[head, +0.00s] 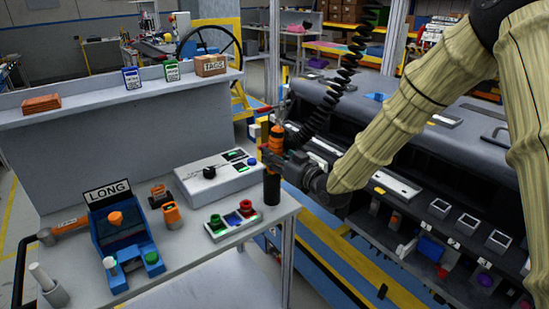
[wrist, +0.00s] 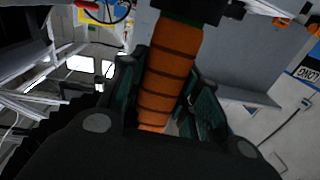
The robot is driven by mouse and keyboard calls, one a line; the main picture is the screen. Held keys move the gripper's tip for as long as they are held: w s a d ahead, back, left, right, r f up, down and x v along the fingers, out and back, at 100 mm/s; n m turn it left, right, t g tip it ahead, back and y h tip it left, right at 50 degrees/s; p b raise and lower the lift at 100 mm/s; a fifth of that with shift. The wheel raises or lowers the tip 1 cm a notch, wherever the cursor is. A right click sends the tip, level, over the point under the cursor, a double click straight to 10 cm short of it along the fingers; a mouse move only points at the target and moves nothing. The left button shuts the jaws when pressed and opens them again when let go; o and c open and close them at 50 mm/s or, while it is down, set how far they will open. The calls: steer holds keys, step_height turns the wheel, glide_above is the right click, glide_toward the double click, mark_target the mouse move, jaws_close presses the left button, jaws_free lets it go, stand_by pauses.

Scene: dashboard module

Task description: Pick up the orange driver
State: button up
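The orange driver (head: 276,140) stands upright at the right edge of the workbench, above a black cylindrical holder (head: 271,188). In the wrist view its ribbed orange handle (wrist: 168,75) lies between the two fingers of my gripper (wrist: 172,65). The fingertips are very close to the handle on both sides; a small gap shows lower down by the right finger. I cannot tell whether they press on it. In the head view my gripper (head: 287,163) reaches the driver from the right. The driver's lower end is hidden.
A black coiled cable (head: 325,105) hangs just right of the driver. A white control box (head: 215,177) and a tray of coloured knobs (head: 232,221) are left of the holder. A blue stand labelled LONG (head: 110,190) is farther left. A dark dashboard module (head: 455,185) fills the right.

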jaws_close()
steer(key=shift+r, duration=0.15)
